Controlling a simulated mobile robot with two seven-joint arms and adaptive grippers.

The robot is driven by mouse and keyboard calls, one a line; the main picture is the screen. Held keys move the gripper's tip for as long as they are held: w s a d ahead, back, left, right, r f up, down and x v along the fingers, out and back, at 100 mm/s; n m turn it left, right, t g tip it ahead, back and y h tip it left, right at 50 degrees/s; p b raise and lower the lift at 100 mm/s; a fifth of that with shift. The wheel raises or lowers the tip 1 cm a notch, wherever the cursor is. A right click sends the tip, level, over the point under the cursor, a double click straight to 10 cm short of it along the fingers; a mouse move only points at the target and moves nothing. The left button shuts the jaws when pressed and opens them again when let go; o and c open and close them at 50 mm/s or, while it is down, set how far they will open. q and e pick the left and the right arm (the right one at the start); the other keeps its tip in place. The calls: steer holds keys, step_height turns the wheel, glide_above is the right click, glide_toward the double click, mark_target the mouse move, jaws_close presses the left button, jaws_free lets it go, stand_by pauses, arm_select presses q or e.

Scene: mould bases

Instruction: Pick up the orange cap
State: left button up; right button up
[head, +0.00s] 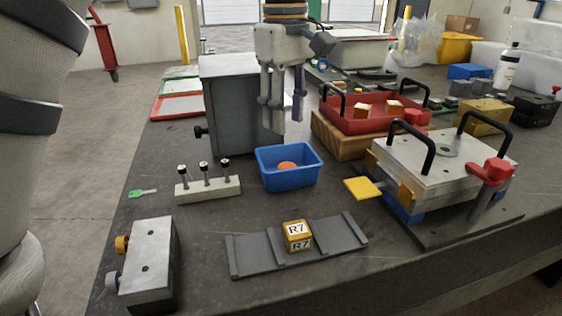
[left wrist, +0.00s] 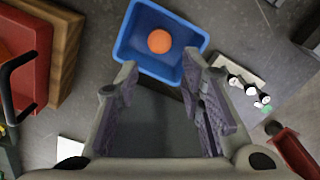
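The orange cap (head: 287,166) lies inside a small blue bin (head: 273,180) near the middle of the bench. The bin's front wall hides its lower part in the head view. In the left wrist view the round orange cap (left wrist: 159,41) shows whole on the floor of the blue bin (left wrist: 133,62). My left gripper (head: 283,115) points down, above and a little behind the bin. Its fingers (left wrist: 165,80) are spread with nothing between them, and the cap lies beyond the tips. My right gripper does not show.
A grey cabinet (head: 235,115) stands behind the bin. A pin block (head: 208,188) is to its left. A red tray (head: 352,122) on a wooden block and a metal mould (head: 437,165) with black handles are to the right. A grey rack (head: 258,255) with an R7 cube lies in front.

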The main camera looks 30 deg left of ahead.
mark_target(287, 166)
arm_select(q)
step_height(287, 166, down, 10)
steer(key=shift+w+d+f, duration=0.1)
steer(key=shift+d+f, duration=0.05)
steer(key=shift+f, duration=0.05)
steer(key=c, duration=0.5)
